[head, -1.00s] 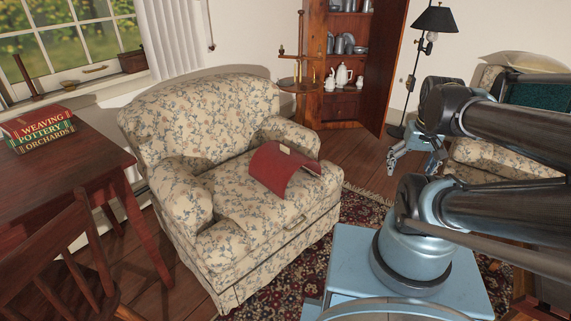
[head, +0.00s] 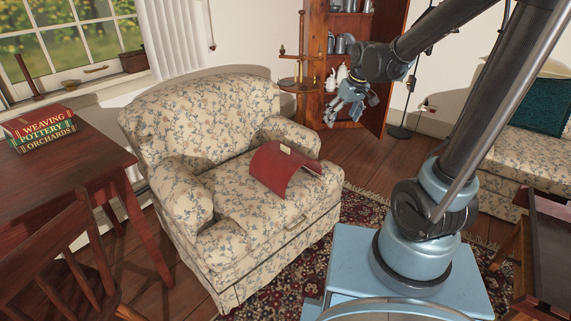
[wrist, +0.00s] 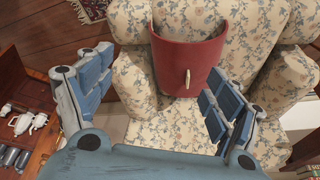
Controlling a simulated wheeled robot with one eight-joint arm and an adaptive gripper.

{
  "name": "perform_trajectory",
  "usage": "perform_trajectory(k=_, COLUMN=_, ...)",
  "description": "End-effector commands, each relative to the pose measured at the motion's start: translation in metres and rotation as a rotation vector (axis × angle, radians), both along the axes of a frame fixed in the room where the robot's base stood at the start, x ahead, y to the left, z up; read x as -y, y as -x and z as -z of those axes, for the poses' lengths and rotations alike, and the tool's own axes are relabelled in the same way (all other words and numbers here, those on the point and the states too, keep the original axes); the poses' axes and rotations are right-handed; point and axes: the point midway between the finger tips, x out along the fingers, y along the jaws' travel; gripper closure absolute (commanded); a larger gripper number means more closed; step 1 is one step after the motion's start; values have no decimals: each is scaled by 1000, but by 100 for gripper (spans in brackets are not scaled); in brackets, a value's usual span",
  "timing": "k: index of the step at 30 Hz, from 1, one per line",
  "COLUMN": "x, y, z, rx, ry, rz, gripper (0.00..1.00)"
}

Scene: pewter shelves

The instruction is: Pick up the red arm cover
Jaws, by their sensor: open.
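The red arm cover (head: 284,170) is a curved red piece with a small pale handle-like tab. It lies on the seat of the floral armchair (head: 190,120), close to the chair's right arm. It also shows in the wrist view (wrist: 187,62), between the fingers and beyond them. My gripper (head: 338,113) is up and to the right of the cover in the head view, in front of the cabinet. In the wrist view my gripper (wrist: 155,100) is open with its fingers wide apart, and it is not touching the cover.
A wooden cabinet (head: 316,60) with pewter and white pots stands behind the chair. A wooden table (head: 60,165) with books (head: 40,130) is at left, with a wooden chair (head: 65,255) before it. A floral sofa (head: 520,165) is at right. A patterned rug (head: 365,215) lies beside the armchair.

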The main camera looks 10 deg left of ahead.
Motion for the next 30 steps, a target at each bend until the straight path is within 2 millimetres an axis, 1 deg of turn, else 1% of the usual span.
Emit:
perform_trajectory(k=1, x=-18, y=-9, z=4, rx=4, ry=-3, rz=-32, gripper=17)
perform_trajectory(k=5, x=-60, y=-26, z=15, rx=18, ry=-15, rz=-110, gripper=17)
perform_trajectory(k=6, x=-74, y=-31, z=20, rx=22, ry=-19, rz=-134, gripper=17)
perform_trajectory(k=9, x=-105, y=-39, z=31, rx=32, ry=-25, rz=-189, gripper=17)
perform_trajectory(k=12, x=-131, y=-45, z=41, rx=40, ry=-30, rz=-234, gripper=17)
perform_trajectory(k=15, x=-150, y=-48, z=49, rx=47, ry=-36, rz=-266, gripper=17)
perform_trajectory(k=18, x=-161, y=-50, z=54, rx=49, ry=-39, rz=-285, gripper=17)
perform_trajectory(k=23, x=-169, y=-52, z=63, rx=51, ry=-41, rz=-294, gripper=17)
perform_trajectory(k=30, x=-178, y=-58, z=88, rx=51, ry=-40, rz=-294, gripper=17)
